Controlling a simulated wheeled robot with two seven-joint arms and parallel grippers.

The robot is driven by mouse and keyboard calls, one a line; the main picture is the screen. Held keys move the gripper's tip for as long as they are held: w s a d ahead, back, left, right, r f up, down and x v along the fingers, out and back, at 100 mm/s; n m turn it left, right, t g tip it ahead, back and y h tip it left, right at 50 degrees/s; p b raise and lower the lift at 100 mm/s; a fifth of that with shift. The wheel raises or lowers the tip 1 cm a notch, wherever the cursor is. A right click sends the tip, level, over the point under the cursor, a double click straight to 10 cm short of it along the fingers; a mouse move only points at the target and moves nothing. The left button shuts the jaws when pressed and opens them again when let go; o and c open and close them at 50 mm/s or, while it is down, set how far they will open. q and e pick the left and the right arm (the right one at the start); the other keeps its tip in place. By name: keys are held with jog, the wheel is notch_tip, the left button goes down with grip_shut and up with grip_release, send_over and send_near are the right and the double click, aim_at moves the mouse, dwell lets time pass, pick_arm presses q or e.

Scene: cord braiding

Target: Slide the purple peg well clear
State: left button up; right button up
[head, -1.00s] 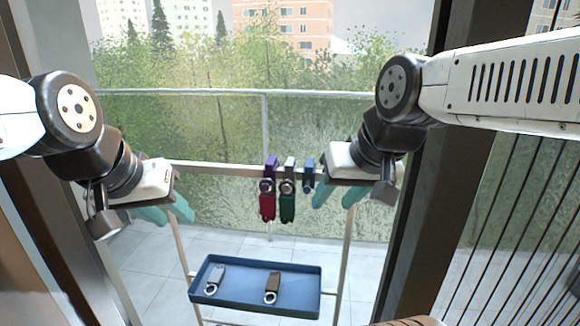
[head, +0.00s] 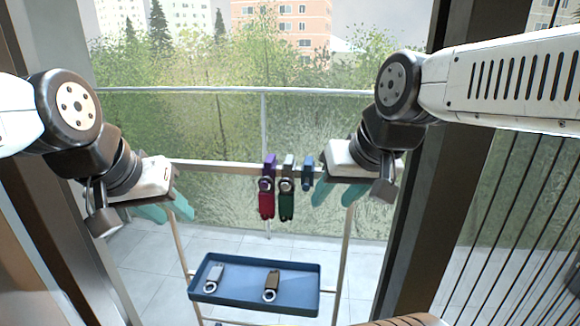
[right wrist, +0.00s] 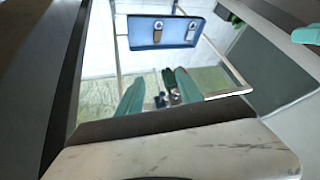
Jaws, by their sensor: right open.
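The purple peg (head: 269,163) stands on the top rail of a light frame, leftmost of three pegs. A ring with a red piece (head: 267,205) hangs below it. A grey peg (head: 288,164) is beside it, with a ring and a green piece (head: 286,206) below. A blue peg (head: 308,168) is at the right, with nothing long hanging from it. My left gripper (head: 166,210) is open and empty, left of the purple peg and apart from it. My right gripper (head: 334,197) is open and empty, just right of the blue peg; its fingers show in the right wrist view (right wrist: 158,90).
A blue tray (head: 240,304) sits low on the frame and holds a grey piece (head: 214,277) and a brown piece (head: 271,286), each with a ring. The rail (head: 220,168) is bare left of the purple peg. Dark door posts (head: 420,230) stand at both sides.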

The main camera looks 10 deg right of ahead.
dwell(0.6)
jog(key=shift+s+f, duration=0.1)
jog(key=shift+s, duration=0.1)
jog(key=shift+s+f, duration=0.2)
jog(key=shift+c, duration=1.3)
jog(key=w, duration=0.1)
jog(key=w+r, duration=0.1)
jog(key=shift+w+a+r, duration=0.15)
jog(key=shift+w, duration=0.15)
grip_shut()
jog(key=w+a+r+y, duration=0.1)
jog(key=w+r, duration=0.2)
jog(key=w, duration=0.4)
jog(key=m+y, duration=0.1)
jog(key=m, duration=0.1)
send_over(268, 173)
jog(key=d, duration=0.4)
jog(key=f, duration=0.7)
jog(key=shift+w+f, duration=0.2)
jog(key=shift+f, duration=0.05)
